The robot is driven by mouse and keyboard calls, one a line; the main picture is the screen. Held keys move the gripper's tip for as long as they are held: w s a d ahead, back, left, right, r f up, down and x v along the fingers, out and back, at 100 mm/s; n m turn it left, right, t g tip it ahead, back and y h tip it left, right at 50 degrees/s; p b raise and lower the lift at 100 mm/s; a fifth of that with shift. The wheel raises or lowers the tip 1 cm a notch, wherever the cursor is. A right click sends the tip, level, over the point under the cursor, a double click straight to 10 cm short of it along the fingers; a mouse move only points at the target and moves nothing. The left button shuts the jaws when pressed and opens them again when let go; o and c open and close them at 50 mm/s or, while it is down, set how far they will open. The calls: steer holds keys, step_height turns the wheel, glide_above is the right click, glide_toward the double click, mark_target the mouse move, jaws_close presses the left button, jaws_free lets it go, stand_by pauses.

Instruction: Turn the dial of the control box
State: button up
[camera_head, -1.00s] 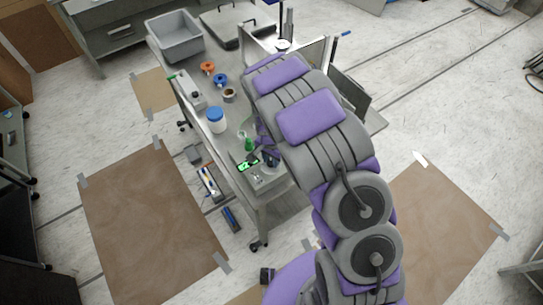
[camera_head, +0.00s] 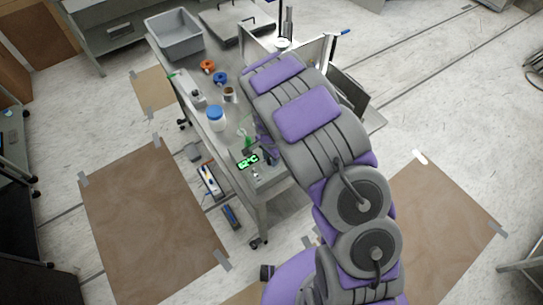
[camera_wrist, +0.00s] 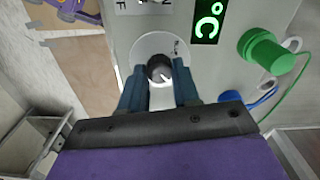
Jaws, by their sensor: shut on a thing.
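The control box (camera_wrist: 222,72) fills much of the wrist view and has a lit green "°C" display (camera_wrist: 208,20). Its round black dial (camera_wrist: 160,68) with a white pointer mark sits on a pale disc. My gripper (camera_wrist: 160,80) is shut on the dial, with one blue finger on each side of it. In the head view, the display (camera_head: 248,161) of the box glows green at the near end of the cart, and my arm hides most of the gripper there.
A green connector (camera_wrist: 264,50) with a green wire and a blue connector (camera_wrist: 232,97) stand right of the dial. On the cart are a grey bin (camera_head: 176,36), a blue-lidded jar (camera_head: 216,118) and tape rolls (camera_head: 207,66).

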mark_target(269, 159)
steer(key=o, duration=0.8)
steer(key=shift+s+a, duration=0.15)
steer(key=shift+s, duration=0.05)
steer(key=shift+o, duration=1.3)
steer(key=shift+w+a, duration=0.1)
steer(key=shift+w+r, duration=0.1)
steer(key=shift+r, duration=0.35)
step_height(269, 159, up, 16)
steer(key=shift+r, duration=0.15)
steer(key=shift+a, duration=0.1)
